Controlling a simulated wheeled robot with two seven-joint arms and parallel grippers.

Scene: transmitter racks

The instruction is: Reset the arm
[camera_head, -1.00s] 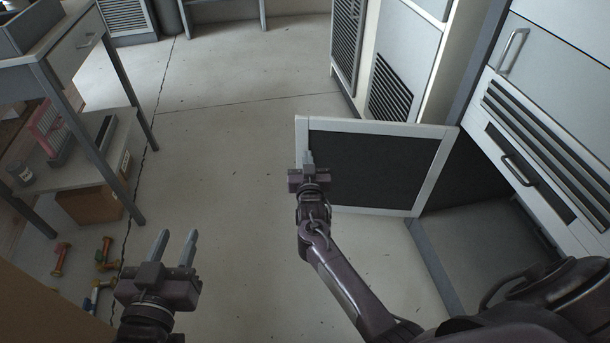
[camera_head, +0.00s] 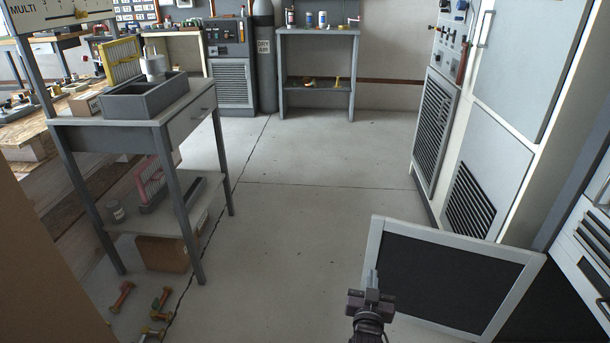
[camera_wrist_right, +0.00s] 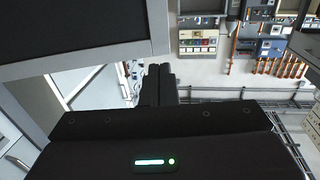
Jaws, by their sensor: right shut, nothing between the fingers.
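My right gripper (camera_head: 372,280) shows at the bottom of the head view, its fingers together and empty, pointing up and away. It is in front of the left edge of an open cabinet door (camera_head: 450,275) with a dark panel and a light frame. I cannot tell whether it touches the door. In the right wrist view the closed fingers (camera_wrist_right: 158,84) stick out past the dark gripper body, and the door frame (camera_wrist_right: 110,62) fills the upper left. My left gripper is out of the head view.
White racks (camera_head: 520,120) with vents line the right side. A grey workbench (camera_head: 150,115) with a bin stands at left. Loose valve-like parts (camera_head: 123,297) lie on the floor at lower left. The middle floor (camera_head: 300,200) is clear. A small table (camera_head: 318,80) and gas cylinder (camera_head: 264,60) stand at the back.

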